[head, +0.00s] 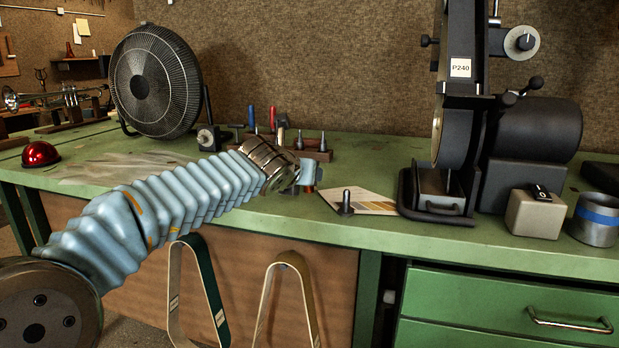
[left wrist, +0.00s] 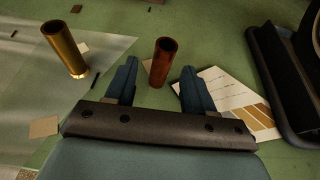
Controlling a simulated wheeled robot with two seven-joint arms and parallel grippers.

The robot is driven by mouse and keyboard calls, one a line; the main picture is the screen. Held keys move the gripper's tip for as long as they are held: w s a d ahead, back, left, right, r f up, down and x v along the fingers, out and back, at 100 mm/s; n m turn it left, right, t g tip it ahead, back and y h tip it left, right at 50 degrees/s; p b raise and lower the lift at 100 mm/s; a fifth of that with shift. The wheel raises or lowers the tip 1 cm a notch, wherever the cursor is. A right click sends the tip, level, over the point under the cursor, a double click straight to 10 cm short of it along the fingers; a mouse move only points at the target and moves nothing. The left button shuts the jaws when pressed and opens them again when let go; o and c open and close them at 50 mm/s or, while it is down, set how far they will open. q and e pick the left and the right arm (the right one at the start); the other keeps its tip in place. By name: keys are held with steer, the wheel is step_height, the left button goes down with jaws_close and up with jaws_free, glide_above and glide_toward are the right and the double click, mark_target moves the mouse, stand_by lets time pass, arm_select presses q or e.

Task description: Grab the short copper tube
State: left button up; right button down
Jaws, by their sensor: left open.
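The short copper tube (left wrist: 161,65) stands upright on the green bench in the left wrist view. It shows between the two spread fingers of my left gripper (left wrist: 159,74), with a gap on each side. The gripper is open and empty; how far along the fingers the tube stands is hard to judge. My right gripper is not in view.
A taller brass tube (left wrist: 66,50) stands to the left. A card with brown colour strips (left wrist: 240,105) lies to the right. A belt sander (head: 465,110) and a grey block (head: 536,213) stand further right. A fan (head: 155,82) and a tool rack (head: 312,152) are behind.

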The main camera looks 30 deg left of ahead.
arm_select(q)
steer(key=x, duration=0.5)
steer(key=shift+w, duration=0.4)
jaws_close()
steer(key=shift+r, duration=0.1)
